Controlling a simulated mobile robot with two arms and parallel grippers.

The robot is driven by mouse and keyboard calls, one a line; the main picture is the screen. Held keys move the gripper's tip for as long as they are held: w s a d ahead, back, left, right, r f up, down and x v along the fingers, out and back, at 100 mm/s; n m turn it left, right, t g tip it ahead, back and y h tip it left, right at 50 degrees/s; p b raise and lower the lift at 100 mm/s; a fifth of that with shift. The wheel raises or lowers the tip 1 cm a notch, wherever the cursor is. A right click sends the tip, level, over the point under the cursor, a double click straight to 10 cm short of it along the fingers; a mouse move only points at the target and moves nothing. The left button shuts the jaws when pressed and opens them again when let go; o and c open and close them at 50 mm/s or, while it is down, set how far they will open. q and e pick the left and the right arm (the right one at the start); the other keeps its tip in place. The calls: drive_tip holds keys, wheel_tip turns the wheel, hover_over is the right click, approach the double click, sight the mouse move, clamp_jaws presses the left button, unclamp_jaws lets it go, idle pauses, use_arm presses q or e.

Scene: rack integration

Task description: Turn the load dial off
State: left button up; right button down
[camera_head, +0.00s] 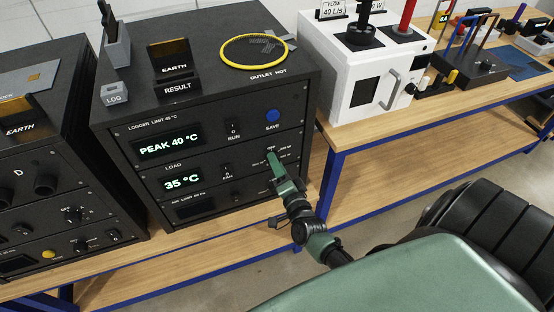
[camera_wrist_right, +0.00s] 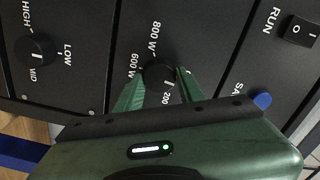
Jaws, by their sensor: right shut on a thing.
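The load dial (camera_wrist_right: 157,72) is a round black knob on the dark panel, ringed by printed labels including 800 W, 600 W and 200. A white mark on its lower edge lies toward the 200 label. My right gripper (camera_wrist_right: 161,77) is shut on the dial, with a green finger on either side. In the head view my right gripper (camera_head: 273,160) reaches the right side of the LOAD row and hides the dial. The LOAD display (camera_head: 182,183) reads 35 °C. My left gripper is not in view.
A HIGH/MID/LOW knob (camera_wrist_right: 36,51) is left of the dial in the wrist view. A RUN rocker switch (camera_wrist_right: 300,31) and the blue SAVE button (camera_head: 273,115) are nearby. The PEAK display (camera_head: 168,146) reads 40 °C. A yellow ring (camera_head: 228,62) lies on top of the rack.

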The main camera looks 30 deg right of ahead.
drive_tip(key=shift+n, duration=0.6)
drive_tip(key=c, duration=0.9)
unclamp_jaws()
drive_tip(key=b+v, duration=0.1)
drive_tip(key=v, duration=0.7)
drive_tip(key=shift+w, duration=0.1)
drive_tip(key=shift+f, duration=0.1)
